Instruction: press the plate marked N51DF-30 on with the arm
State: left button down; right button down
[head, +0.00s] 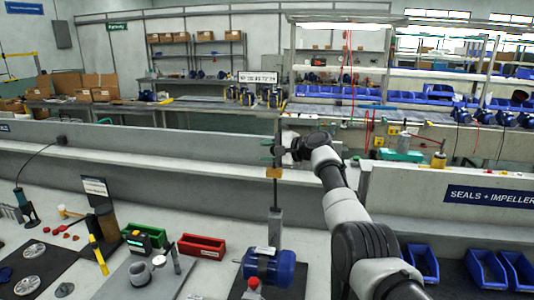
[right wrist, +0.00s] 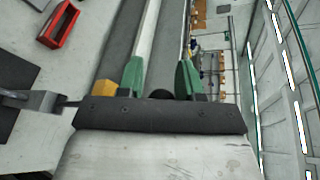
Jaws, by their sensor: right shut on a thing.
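My right gripper (head: 268,152), with green fingertips, is upright-shelf high in front of the bench's back ledge. It is shut on an upright tool with a yellow block (head: 274,172) and a grey lower body (head: 275,222). The tool hangs above a blue motor (head: 270,268). A small whitish plate (head: 264,250) shows on top of the motor; its marking is too small to read. I cannot tell whether the tool touches the motor. In the right wrist view the gripper (right wrist: 160,82) shows the yellow block (right wrist: 104,88) beside one finger. My left gripper is not in view.
A red bin (head: 202,247) and a green bin (head: 145,236) stand left of the motor. A red-topped object (head: 253,284) is in front of it. A grey fixture board (head: 115,285) lies at left.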

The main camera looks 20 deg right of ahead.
jog(key=shift+d, duration=0.3)
jog(key=c, duration=1.2)
grip_release()
jog(key=shift+o, duration=1.9)
jog(key=shift+w+f, duration=0.15)
jog(key=shift+w, duration=0.05)
jog(key=shift+d, duration=0.1)
